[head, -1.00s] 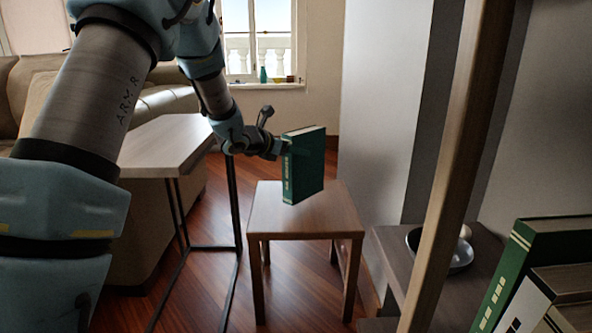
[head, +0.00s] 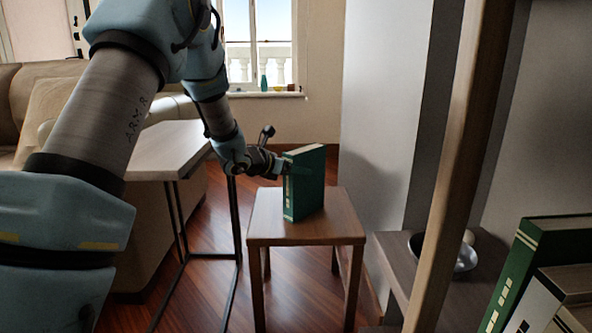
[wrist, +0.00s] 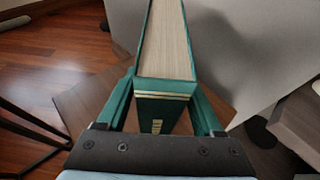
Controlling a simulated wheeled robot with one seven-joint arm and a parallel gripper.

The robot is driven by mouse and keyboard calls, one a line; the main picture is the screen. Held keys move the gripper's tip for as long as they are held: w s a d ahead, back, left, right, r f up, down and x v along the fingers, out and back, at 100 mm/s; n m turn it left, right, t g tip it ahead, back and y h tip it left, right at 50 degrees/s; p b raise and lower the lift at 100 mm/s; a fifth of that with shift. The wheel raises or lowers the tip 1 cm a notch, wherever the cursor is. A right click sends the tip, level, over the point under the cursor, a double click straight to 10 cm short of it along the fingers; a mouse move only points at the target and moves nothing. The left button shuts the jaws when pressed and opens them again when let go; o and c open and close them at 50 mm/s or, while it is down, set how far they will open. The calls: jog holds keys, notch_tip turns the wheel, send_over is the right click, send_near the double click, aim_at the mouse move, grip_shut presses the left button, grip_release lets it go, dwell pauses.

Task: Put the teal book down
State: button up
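The teal book (head: 306,184) stands upright over the small wooden stool (head: 325,229). Its lower edge looks to be at or just above the stool top; I cannot tell if it touches. My gripper (head: 286,168) is at the book's spine side, level with its upper part. In the wrist view the book (wrist: 164,60) sits between the two fingers of my gripper (wrist: 160,100), spine toward the camera, and the fingers are shut on it. The stool top (wrist: 95,95) shows below the book, partly hidden.
A pale-topped side table (head: 165,150) with thin dark legs stands left of the stool. A wooden shelf post (head: 450,170) rises at the right. A bowl (head: 464,254) sits on a low shelf, and another green book (head: 545,245) stands at the lower right. Bare stool top surrounds the book.

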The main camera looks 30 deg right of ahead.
jog(key=shift+o, duration=0.9)
jog(key=shift+r, duration=0.1)
jog(key=p+v, duration=0.2)
jog(key=v, duration=1)
